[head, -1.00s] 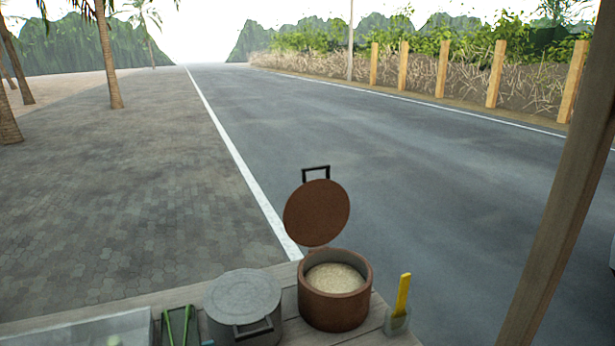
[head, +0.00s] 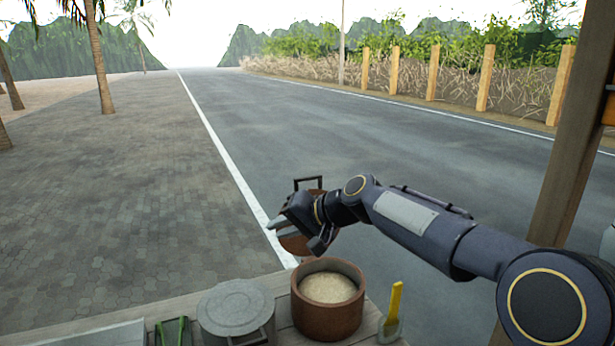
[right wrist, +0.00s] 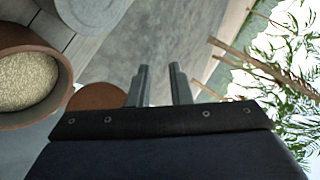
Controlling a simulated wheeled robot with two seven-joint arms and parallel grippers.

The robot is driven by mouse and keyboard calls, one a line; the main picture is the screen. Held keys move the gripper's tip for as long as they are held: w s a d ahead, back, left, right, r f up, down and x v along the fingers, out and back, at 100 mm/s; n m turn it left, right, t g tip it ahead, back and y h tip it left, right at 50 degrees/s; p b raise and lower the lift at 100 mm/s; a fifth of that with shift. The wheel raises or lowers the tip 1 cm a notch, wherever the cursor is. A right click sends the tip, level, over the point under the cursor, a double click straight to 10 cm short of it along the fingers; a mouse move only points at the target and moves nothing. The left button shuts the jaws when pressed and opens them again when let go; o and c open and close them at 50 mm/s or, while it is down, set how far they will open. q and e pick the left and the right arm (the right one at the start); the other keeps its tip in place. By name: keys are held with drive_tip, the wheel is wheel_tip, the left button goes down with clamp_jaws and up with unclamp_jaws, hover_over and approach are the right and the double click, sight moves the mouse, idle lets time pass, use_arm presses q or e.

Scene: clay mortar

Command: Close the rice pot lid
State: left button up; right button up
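The brown rice pot (head: 327,320) stands open on the wooden counter, with pale rice (head: 328,287) inside. Its round brown lid (head: 294,244) is raised behind the pot, mostly hidden by my right arm. The lid's dark handle (head: 308,181) shows above the arm. My right gripper (head: 276,227) is in front of the lid, its fingers pointing left. In the right wrist view, its two fingers (right wrist: 158,85) stand apart with nothing between them. The lid (right wrist: 97,97) is partly visible left of them, and the pot (right wrist: 62,88) is at the left edge. My left gripper is out of view.
A grey lidded pot (head: 236,308) stands left of the rice pot. A yellow utensil (head: 395,303) in a small clear cup is to the right. Green tongs (head: 172,331) lie at front left. A wooden post (head: 560,170) rises at right.

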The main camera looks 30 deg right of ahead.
drive_tip(key=w+d+r+m+t, duration=0.1)
drive_tip(key=w+d+m+t, duration=0.25)
drive_tip(key=w+d, duration=0.6)
drive_tip(key=m+t+h+p, duration=0.1)
drive_tip(key=m+t+p, duration=0.15)
drive_tip(key=m, duration=0.25)
approach(310, 179)
drive_tip(key=w, duration=0.4)
drive_tip(key=p+x, duration=0.1)
drive_tip(key=x, duration=0.2)
drive_tip(key=a+p+x, duration=0.1)
drive_tip(key=x, duration=0.3)
drive_tip(key=shift+s+f+p, duration=0.15)
drive_tip(key=shift+s+p, duration=0.1)
drive_tip(key=shift+p, duration=0.15)
clamp_jaws()
